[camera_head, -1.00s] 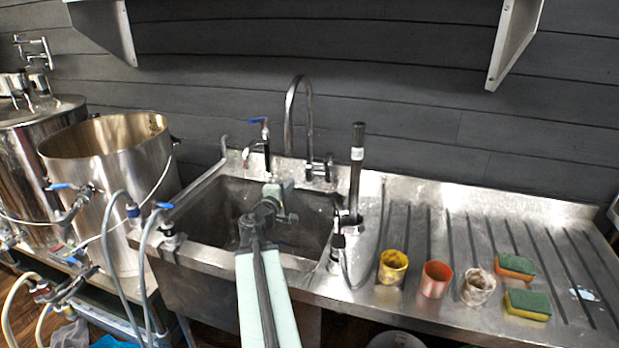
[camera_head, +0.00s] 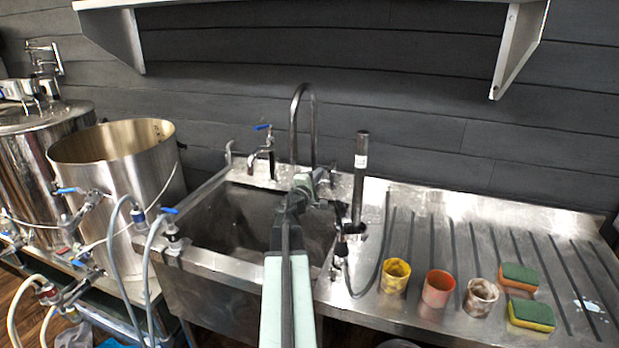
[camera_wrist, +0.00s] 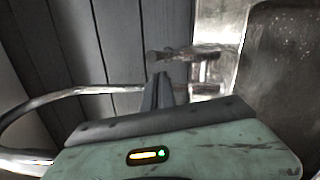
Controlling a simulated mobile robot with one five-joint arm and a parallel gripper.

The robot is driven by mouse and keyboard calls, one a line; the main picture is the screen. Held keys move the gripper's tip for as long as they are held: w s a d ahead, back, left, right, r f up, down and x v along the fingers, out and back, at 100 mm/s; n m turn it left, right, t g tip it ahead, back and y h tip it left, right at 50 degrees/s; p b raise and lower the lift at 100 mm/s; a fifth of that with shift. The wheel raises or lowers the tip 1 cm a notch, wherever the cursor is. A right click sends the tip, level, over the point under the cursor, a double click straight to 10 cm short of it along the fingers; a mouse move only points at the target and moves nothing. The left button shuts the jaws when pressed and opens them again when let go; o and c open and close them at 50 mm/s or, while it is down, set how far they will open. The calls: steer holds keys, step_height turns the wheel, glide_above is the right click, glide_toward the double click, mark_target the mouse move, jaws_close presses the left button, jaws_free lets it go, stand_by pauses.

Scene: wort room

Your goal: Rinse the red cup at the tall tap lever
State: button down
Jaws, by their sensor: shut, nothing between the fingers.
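The red cup (camera_head: 437,290) stands upright on the ribbed steel drainboard, between a yellow cup (camera_head: 395,276) and a stained whitish cup (camera_head: 481,298). The tall gooseneck tap (camera_head: 296,112) rises behind the sink; its spout pipe also shows in the wrist view (camera_wrist: 75,93). My gripper (camera_wrist: 163,82) is shut and empty. In the wrist view its fingertips are just below the tap's side lever (camera_wrist: 185,52); I cannot tell whether they touch it. In the head view my arm reaches over the sink and partly hides the tap's base. No water stream is visible.
The sink basin (camera_head: 235,225) lies below my arm. A short blue-handled tap (camera_head: 262,150) stands left of the tall one, and a dark upright sprayer (camera_head: 360,185) with a hose stands right. Two sponges lie on the drainboard. Steel kettles stand left; a shelf hangs above.

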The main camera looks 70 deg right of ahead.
steer(key=shift+s+d+r, duration=0.1)
steer(key=shift+s+d, duration=0.05)
steer(key=shift+s, duration=0.4)
steer(key=shift+s, duration=0.8)
